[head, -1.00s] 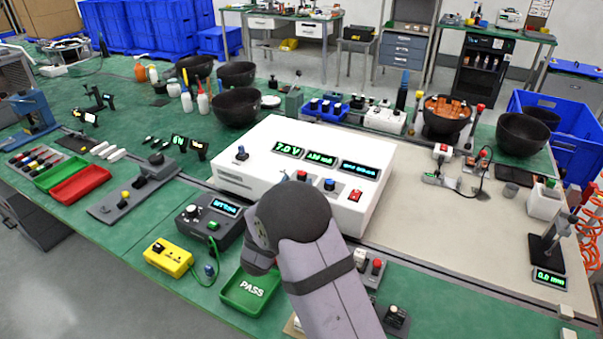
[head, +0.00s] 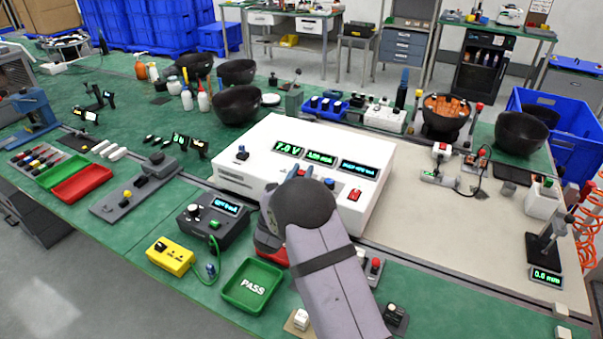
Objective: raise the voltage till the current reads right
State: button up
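The white power supply (head: 255,150) stands on the bench with three lit displays. The voltage display (head: 287,147) reads 7.0 V in green. The middle display (head: 322,158) shows a green value that seems to be in mA, too small to read surely. The right display (head: 359,168) shows blue text I cannot read. A dark knob (head: 242,153) sits at the panel's left, a blue knob (head: 329,183) and a red switch (head: 355,194) at its right. My gripper (head: 300,173) is at the panel below the displays, mostly hidden behind my wrist; its grip cannot be told.
In front are a dark meter box (head: 205,226), a yellow box (head: 170,255) and a green PASS tray (head: 251,305). A red item (head: 268,247) is partly hidden by my arm. Black bowls (head: 237,106) stand behind. The beige mat (head: 440,235) at right is largely clear.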

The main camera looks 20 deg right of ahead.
jog(key=shift+m+g+h+b, duration=0.3)
jog(key=shift+m+b, duration=0.1)
jog(key=shift+b, duration=0.05)
jog(key=shift+c, duration=0.4)
jog(key=shift+m+g+h+b, duration=0.3)
jog(key=shift+m+g+h, duration=0.1)
jog(key=shift+g+h, duration=0.15)
jog(key=o, duration=1.1)
jog(key=shift+c, duration=0.2)
jog(key=v, duration=0.7)
jog(key=shift+s+a, duration=0.15)
